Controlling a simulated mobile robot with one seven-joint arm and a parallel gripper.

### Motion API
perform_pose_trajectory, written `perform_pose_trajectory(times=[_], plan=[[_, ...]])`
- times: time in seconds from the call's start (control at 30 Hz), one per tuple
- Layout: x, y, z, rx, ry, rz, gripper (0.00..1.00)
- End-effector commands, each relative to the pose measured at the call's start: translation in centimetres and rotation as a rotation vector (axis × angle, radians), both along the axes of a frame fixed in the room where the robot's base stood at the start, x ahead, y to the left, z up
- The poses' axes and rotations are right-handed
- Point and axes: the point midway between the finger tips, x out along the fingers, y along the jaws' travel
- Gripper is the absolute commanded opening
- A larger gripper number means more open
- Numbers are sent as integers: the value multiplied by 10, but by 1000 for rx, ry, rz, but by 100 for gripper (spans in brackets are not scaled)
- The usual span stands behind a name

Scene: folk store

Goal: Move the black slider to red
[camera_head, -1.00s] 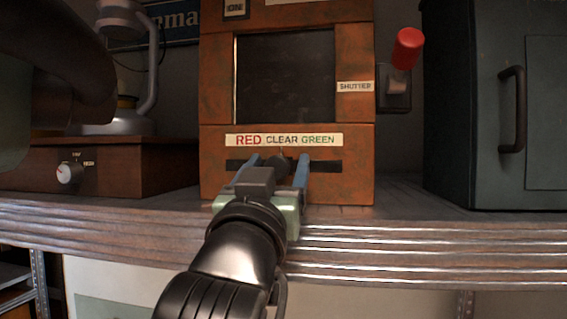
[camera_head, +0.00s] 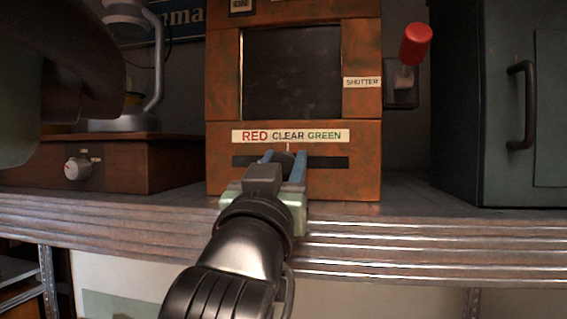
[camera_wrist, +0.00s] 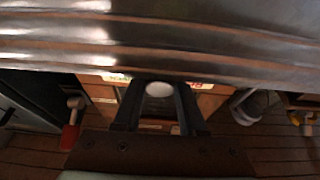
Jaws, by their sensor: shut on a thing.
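The black slider (camera_head: 284,160) sits in a dark horizontal slot (camera_head: 329,162) on the front of a rusty orange box (camera_head: 361,180). Above the slot is a label (camera_head: 296,136) reading RED, CLEAR, GREEN from left to right. The slider stands under CLEAR, with a thin pale pointer above it. My gripper (camera_head: 283,157) has its blue fingers shut on the slider, one on each side. In the wrist view my gripper (camera_wrist: 159,92) has a pale rounded end between its fingers, seemingly the slider's knob. My fingers and wrist partly hide the slider.
A red-handled lever (camera_head: 415,44) is at the box's right, near a SHUTTER label (camera_head: 362,82). A brown box with a knob (camera_head: 77,168) stands left and a dark green cabinet (camera_head: 490,110) right. The shelf edge (camera_head: 420,235) runs below my gripper.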

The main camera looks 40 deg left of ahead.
Motion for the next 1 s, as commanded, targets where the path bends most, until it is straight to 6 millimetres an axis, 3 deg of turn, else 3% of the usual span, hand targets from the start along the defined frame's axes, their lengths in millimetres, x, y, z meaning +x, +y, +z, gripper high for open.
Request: perform_pose_trajectory(times=[0.7, 1.0], plan=[[0, 1, 0, -1, 1, 0, 0], [-24, 40, -1, -2, 0, 6, 0]])
